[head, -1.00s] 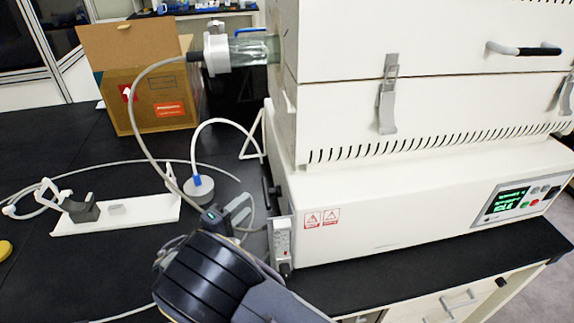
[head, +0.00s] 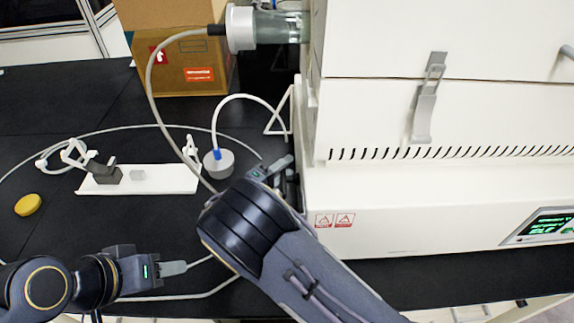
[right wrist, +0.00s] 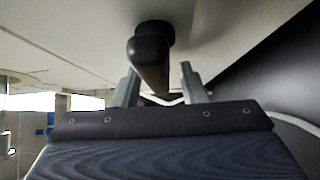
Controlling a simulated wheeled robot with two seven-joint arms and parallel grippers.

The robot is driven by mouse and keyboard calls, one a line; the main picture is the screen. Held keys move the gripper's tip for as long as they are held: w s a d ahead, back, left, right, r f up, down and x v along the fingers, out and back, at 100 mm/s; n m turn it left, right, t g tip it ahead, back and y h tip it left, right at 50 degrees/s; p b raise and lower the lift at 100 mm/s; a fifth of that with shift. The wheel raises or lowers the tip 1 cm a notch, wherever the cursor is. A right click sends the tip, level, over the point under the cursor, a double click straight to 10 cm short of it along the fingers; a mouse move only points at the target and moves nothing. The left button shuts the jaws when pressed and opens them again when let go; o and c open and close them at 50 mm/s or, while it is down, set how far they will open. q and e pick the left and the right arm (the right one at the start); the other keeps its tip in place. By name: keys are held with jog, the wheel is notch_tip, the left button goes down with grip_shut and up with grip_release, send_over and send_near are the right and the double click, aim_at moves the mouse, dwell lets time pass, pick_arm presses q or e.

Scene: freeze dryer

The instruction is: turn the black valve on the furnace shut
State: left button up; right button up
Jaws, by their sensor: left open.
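The white furnace (head: 440,200) fills the right side of the head view. The black valve (right wrist: 150,60) shows in the right wrist view as a dark round-ended bar on the furnace's pale side; in the head view it is mostly hidden behind my right arm and gripper. My right gripper (head: 272,168) is at the furnace's left side. In the right wrist view its two fingers (right wrist: 161,82) stand apart, one on each side of the valve bar; whether they touch it I cannot tell. My left gripper (head: 178,268) is open and empty over the black bench, low at the left.
A cardboard box (head: 190,60) stands behind. Loose grey cables cross the bench around both grippers.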

jog(key=shift+c, duration=0.5)
grip_shut()
